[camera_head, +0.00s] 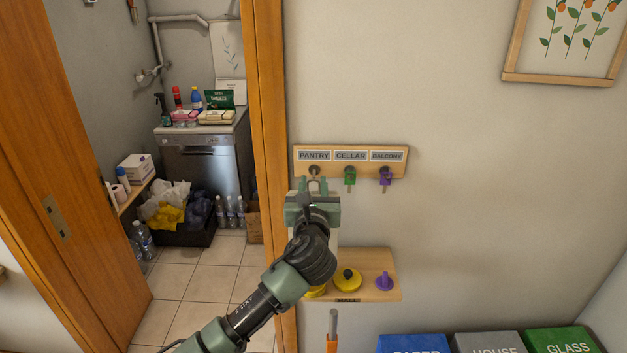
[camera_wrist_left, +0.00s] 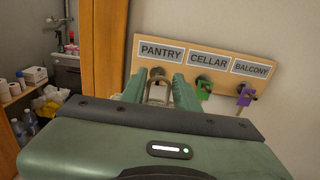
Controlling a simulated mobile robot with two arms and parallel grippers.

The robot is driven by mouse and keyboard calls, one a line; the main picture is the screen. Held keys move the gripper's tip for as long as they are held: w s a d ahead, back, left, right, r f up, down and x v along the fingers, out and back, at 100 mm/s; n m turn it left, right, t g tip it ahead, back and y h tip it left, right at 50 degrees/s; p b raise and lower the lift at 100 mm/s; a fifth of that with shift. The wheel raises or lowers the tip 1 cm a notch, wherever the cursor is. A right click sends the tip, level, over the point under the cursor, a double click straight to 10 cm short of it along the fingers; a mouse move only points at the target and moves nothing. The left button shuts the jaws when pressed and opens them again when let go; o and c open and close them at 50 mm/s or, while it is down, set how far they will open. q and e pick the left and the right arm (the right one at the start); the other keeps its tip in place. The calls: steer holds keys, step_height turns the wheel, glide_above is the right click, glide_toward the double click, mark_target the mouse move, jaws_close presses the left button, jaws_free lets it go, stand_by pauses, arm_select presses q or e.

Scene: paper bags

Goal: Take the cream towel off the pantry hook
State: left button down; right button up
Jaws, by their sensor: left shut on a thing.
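The pantry hook (camera_wrist_left: 157,73) is the leftmost on a wooden hook board (camera_head: 350,148), under the PANTRY label. My left gripper (camera_head: 313,188) is at this hook, its fingers just below the label. In the left wrist view the gripper (camera_wrist_left: 158,86) is shut on a pale piece of the cream towel (camera_wrist_left: 158,93), right below the hook. Most of the towel is hidden behind my gripper and arm; a pale strip shows beside the wrist in the head view. I cannot tell whether its loop is still around the hook.
A green tag (camera_head: 350,177) hangs under CELLAR and a purple one (camera_head: 385,177) under BALCONY, close to my gripper's right. Below is a small wooden shelf (camera_head: 388,294) with yellow and purple items. An orange door frame (camera_head: 266,120) stands close on the left. Bins stand at the lower right.

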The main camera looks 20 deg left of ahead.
arm_select(q)
steer(key=shift+s+d+r, duration=0.2)
steer(key=shift+s+r, duration=0.05)
steer(key=shift+s, duration=0.5)
steer(key=shift+s+d+r, duration=0.2)
steer(key=shift+s+r, duration=0.1)
steer(key=shift+s, duration=0.4)
steer(key=shift+s+d+r, duration=0.2)
steer(key=shift+s+r, duration=0.05)
steer(key=shift+s, duration=0.5)
steer(key=shift+f, duration=0.1)
